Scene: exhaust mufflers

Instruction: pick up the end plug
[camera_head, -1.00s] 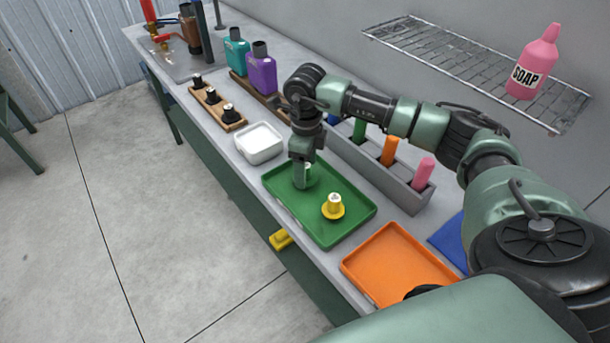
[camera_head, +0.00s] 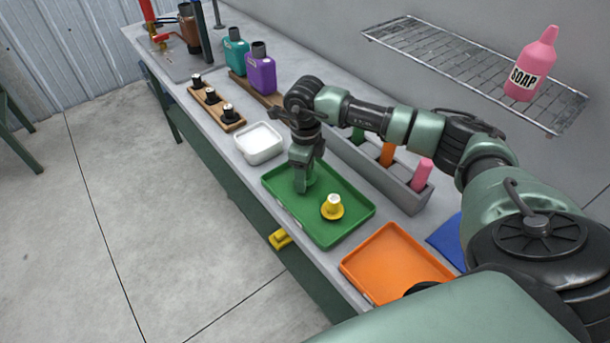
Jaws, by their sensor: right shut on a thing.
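My right gripper (camera_head: 305,186) points down into the far left part of the green tray (camera_head: 352,236). It is shut on a small green piece (camera_head: 312,178), which seems to be the end plug. The fingers hide most of this piece, and I cannot tell whether it touches the tray floor. A similar piece with a yellow base and a pale top (camera_head: 333,206) stands upright in the same tray, to the right of the gripper and apart from it. My left gripper is not in view.
An orange tray (camera_head: 372,238) lies nearer on the bench. A white container (camera_head: 258,138) stands beyond the green tray. A grey rack (camera_head: 385,183) with coloured handles runs along the wall side. Purple (camera_head: 262,76) and teal bottles (camera_head: 236,54) stand farther back.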

